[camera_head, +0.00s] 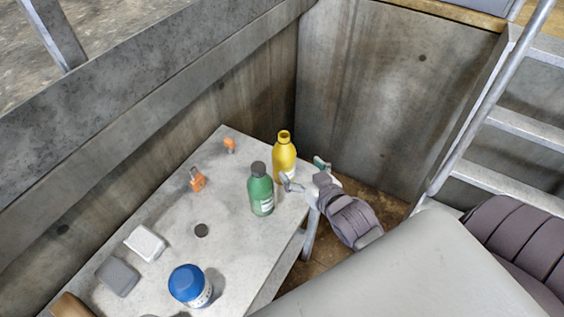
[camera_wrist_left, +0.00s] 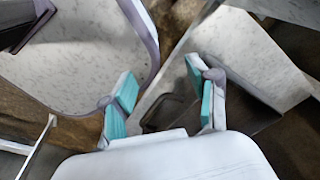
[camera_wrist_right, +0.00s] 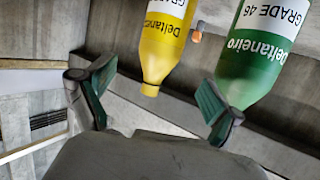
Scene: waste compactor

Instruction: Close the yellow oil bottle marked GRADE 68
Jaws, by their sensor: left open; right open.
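The yellow bottle (camera_head: 284,160) stands upright at the far right part of the table, behind the green bottle (camera_head: 261,192). Its top shows a yellow neck with no dark cap, unlike the green one. In the right wrist view the yellow bottle (camera_wrist_right: 162,45) appears upside down, its grade number cut off; the green bottle (camera_wrist_right: 252,55) reads GRADE 46. My right gripper (camera_head: 305,174) is open and empty, just right of the yellow bottle. My left gripper (camera_wrist_left: 161,77) is open and empty, outside the head view. A flat dark disc (camera_head: 201,230) lies on the table; I cannot tell whether it is a cap.
The table (camera_head: 225,215) also holds a blue container (camera_head: 188,284), two orange padlock-like items (camera_head: 197,180) (camera_head: 230,145), a white block (camera_head: 144,243) and a grey block (camera_head: 117,276). Concrete walls stand behind. A metal ladder (camera_head: 490,90) is at right.

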